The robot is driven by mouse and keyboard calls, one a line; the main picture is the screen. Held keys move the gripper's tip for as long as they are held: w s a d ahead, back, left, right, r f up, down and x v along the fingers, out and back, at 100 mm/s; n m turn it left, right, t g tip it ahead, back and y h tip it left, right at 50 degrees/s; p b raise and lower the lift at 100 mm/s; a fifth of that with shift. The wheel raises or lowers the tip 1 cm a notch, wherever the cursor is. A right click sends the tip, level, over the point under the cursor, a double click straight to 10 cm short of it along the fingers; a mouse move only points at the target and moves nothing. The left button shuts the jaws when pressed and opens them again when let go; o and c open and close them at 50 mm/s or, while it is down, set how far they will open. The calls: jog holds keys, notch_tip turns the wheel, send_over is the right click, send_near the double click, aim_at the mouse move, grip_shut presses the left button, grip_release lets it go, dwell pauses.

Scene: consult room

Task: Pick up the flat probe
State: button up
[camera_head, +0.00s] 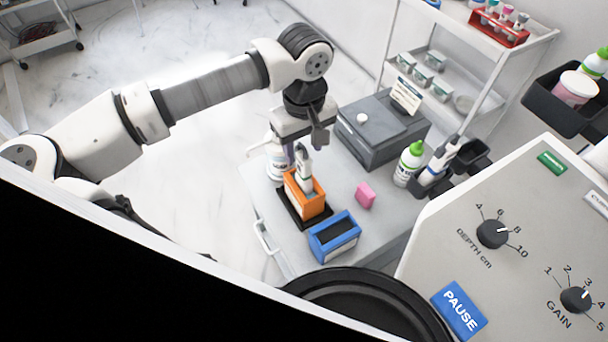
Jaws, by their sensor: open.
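A white and grey probe (304,168) stands upright in an orange holder (308,205) on the grey cart top. I cannot tell from this view whether its head is flat, as its lower end is hidden in the holder. Another white probe with a blue band (431,174) leans in a black holder at the cart's right side. My gripper (311,140) is open and points down, just above the probe in the orange holder. The gap between its fingers and that probe's top is hard to judge.
A white bottle with a green cap (408,164), a grey case (384,128) and another bottle (277,160) stand near. The control panel (520,250) fills the lower right.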

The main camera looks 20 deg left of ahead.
jog(key=shift+w+a+f+p, duration=0.1)
jog(key=shift+f+p, duration=0.15)
jog(key=shift+f, duration=0.8)
jog(key=shift+w+f+p, duration=0.15)
jog(key=shift+f+p, duration=0.05)
jog(key=shift+f, duration=0.85)
jog(key=shift+w+a+f+p, duration=0.1)
jog(key=shift+f+p, duration=0.15)
jog(key=shift+f, duration=0.8)
jog(key=shift+c, duration=0.3)
jog(key=c, duration=0.9)
jog(key=shift+r, duration=0.1)
